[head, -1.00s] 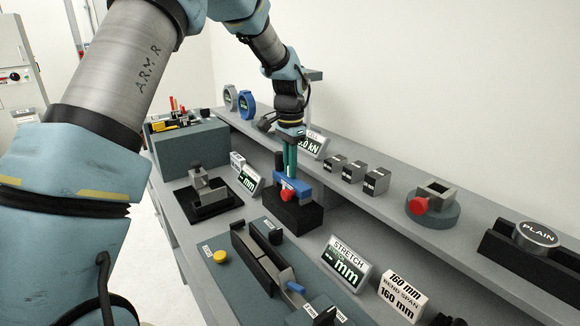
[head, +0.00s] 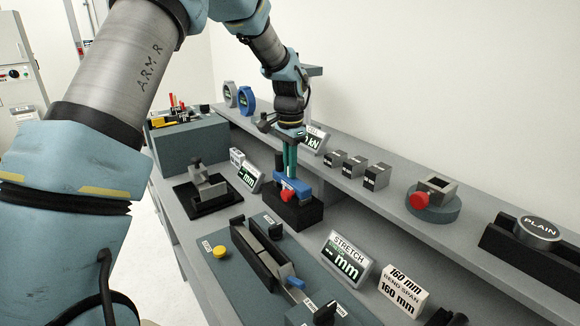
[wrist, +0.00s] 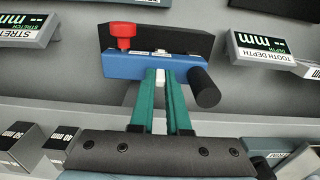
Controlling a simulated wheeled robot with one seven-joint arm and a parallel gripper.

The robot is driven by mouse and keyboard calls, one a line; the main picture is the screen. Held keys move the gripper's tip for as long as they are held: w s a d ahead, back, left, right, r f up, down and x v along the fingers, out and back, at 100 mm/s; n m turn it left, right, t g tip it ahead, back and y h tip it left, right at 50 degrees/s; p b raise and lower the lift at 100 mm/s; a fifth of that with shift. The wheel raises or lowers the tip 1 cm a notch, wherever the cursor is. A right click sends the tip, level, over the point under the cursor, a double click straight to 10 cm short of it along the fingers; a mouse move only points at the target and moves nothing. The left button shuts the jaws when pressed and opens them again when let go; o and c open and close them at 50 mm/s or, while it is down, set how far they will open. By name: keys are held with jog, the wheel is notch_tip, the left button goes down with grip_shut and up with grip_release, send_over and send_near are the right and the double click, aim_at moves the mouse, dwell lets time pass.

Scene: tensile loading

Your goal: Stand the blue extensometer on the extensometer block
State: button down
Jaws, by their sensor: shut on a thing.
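The blue extensometer (head: 296,187) is between the green fingers of my gripper (head: 290,172), which is shut on it. In the wrist view the extensometer (wrist: 140,66) is a blue bar with a red knob at its left and a dark cylinder at its lower right. The fingertips (wrist: 163,75) meet at its middle. The black extensometer block (head: 293,212) stands on the bench directly below; in the wrist view its dark top (wrist: 190,42) shows behind the bar. The extensometer is at the block's top; I cannot tell whether it rests fully on it.
A raised shelf behind carries several grey blocks (head: 352,168) and a display. A tooth depth display (head: 249,178) stands left of the block, a stretch display (head: 345,257) to its right front. A fixture with black rails (head: 262,250) lies in front.

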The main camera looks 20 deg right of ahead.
jog(key=c, duration=0.8)
grip_release()
jog(key=shift+f, duration=0.1)
notch_tip(320, 180, up, 11)
jog(key=p, duration=0.8)
